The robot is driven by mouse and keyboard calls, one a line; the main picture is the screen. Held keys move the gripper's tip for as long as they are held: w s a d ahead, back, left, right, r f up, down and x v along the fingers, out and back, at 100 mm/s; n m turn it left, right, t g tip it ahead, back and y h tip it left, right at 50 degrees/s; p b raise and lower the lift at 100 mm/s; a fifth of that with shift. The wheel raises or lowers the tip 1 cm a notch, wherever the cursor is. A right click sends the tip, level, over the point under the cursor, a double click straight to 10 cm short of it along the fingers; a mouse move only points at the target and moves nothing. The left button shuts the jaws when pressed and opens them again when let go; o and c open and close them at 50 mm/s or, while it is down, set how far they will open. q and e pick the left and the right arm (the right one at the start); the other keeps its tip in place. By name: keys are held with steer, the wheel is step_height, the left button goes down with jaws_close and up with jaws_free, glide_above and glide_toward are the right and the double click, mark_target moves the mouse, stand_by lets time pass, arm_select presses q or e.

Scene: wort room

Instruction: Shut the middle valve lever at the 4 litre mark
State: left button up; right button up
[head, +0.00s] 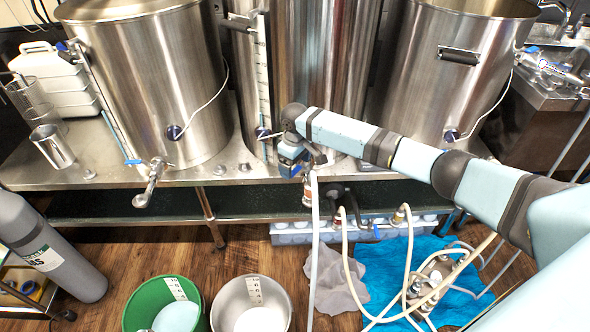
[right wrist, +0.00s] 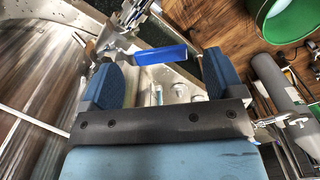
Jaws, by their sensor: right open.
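The middle kettle (head: 318,60) stands on the steel bench, with its valve low at the front, partly hidden behind my right gripper (head: 289,160). In the right wrist view, my right gripper (right wrist: 160,76) is open. The blue valve lever (right wrist: 158,54) shows between and just beyond its two blue fingers, and I cannot tell whether they touch it. A pale hose (head: 315,230) hangs from the valve area towards the floor. A steel bucket (head: 217,318) with a white scale strip (head: 254,290) holds something pale; its level is hard to read. My left gripper is out of view.
A left kettle (head: 150,80) and a right kettle (head: 430,75) flank the middle one. A green bucket (head: 133,308) stands beside the steel bucket. A grey gas cylinder (head: 50,255) is at left. Hoses and a pump (head: 430,285) lie on a blue cloth (head: 385,262).

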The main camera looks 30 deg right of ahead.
steer(key=shift+f, duration=0.75)
